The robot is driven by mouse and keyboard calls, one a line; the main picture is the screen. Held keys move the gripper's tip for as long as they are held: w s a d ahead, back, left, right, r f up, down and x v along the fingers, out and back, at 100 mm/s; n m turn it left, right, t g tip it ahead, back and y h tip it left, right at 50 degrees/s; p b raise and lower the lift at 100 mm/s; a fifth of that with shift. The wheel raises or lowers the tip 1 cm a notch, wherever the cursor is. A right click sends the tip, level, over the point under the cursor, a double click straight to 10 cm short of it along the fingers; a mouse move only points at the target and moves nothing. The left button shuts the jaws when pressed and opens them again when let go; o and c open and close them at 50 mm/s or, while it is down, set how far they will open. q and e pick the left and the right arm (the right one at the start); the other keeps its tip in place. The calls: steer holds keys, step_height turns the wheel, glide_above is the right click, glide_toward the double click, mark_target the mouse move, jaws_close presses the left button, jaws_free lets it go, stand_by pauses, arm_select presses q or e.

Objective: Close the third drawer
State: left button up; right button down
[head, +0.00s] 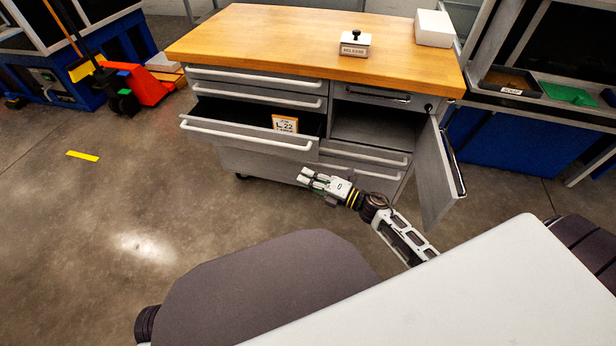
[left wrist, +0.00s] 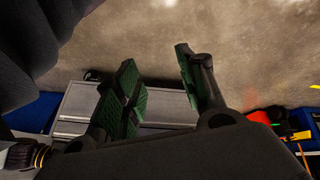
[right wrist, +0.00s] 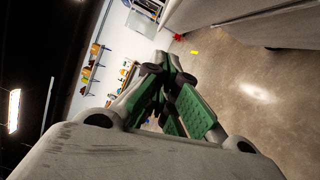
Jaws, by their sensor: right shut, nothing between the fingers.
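The third drawer (head: 247,134) on the left side of the grey cabinet is pulled out, with its white bar handle along the front. A small orange-and-white box marked 22 (head: 285,123) is inside it. My right gripper (head: 306,176) is shut and empty, in front of the cabinet, below and right of the open drawer and apart from it. Its green-padded fingers are together in the right wrist view (right wrist: 172,105). My left gripper (left wrist: 158,82) is open and empty in the left wrist view; it is out of sight in the head view.
The cabinet's right door (head: 433,180) stands open toward me beside an open compartment. A labelled block with a black knob (head: 355,43) and a white box (head: 434,28) sit on the wooden top (head: 270,40).

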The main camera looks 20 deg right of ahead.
arm_select(q)
step_height(320, 180, down, 7)
steer(key=d+t+b, duration=0.1)
steer(key=b, duration=0.2)
steer(key=shift+w+d+r+n+h, duration=0.15)
steer(key=shift+r+n+h, duration=0.05)
steer(key=shift+n+h, duration=0.2)
arm_select(e)
steer(key=w+a+r, duration=0.1)
steer(key=w+a, duration=0.2)
steer(key=w, duration=0.6)
steer(key=shift+w, duration=0.35)
steer(key=shift+r, duration=0.1)
